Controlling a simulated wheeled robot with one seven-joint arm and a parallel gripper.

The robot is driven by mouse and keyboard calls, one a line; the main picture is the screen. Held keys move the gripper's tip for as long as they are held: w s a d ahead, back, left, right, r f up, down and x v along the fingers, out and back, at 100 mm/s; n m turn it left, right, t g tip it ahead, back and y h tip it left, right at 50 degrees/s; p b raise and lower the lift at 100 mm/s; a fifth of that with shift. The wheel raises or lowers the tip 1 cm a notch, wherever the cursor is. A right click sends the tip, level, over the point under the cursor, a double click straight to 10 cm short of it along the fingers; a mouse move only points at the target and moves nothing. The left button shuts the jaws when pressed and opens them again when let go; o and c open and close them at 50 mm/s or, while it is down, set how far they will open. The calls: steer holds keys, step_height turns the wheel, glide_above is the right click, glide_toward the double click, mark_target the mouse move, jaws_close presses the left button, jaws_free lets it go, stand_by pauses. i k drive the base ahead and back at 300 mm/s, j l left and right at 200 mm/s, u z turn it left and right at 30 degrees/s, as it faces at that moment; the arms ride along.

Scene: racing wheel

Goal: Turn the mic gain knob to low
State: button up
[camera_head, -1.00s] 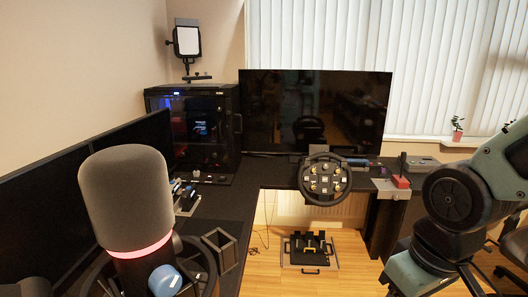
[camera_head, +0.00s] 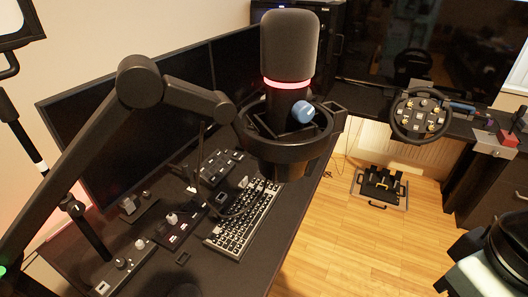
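A dark grey microphone (camera_head: 289,48) with a glowing pink-red ring stands upright in a black round mount (camera_head: 288,152) at the upper middle of the head view. A blue round knob (camera_head: 303,111) sits on the front of its lower body, under the ring. I take this for the mic gain knob; its setting cannot be read from here. Part of my arm shows at the lower right edge, well apart from the microphone. My gripper is out of view.
A jointed black boom arm (camera_head: 140,84) spans the left. Below the microphone, the desk (camera_head: 255,258) holds a keyboard (camera_head: 243,219) and small control boxes (camera_head: 222,165). Monitors (camera_head: 110,125) stand behind. Open wooden floor (camera_head: 345,250) lies right of the desk, with a pedal set (camera_head: 380,187) and steering wheel (camera_head: 420,116) beyond.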

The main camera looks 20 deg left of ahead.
mark_target(302, 111)
steer(key=k+u, duration=0.1)
steer(key=u, duration=0.25)
steer(key=k+u, duration=0.1)
steer(key=u, duration=0.3)
steer(key=k+j+u, duration=0.1)
steer(key=u, duration=4.5)
steer(key=k+j+u, duration=0.1)
steer(key=k, duration=0.4)
steer(key=k+j+u, duration=0.15)
steer(key=k+j, duration=0.2)
steer(key=k, duration=0.15)
steer(key=k+j+u, duration=0.1)
steer(key=k+j, duration=0.2)
steer(key=k, duration=0.15)
steer(key=k+u, duration=0.35)
steer(key=k, duration=0.15)
steer(key=k+j+u, duration=0.15)
steer(key=k+u, duration=0.25)
steer(key=k, duration=0.15)
steer(key=k+j+u, duration=0.35)
steer(key=k, duration=0.15)
steer(key=k+l+z, duration=0.15)
steer(key=k+z, duration=0.2)
steer(key=k+l+z, duration=0.3)
steer(key=z, duration=1.75)
steer(key=k+j, duration=0.1)
steer(key=k, duration=0.5)
steer(key=j+z, duration=0.05)
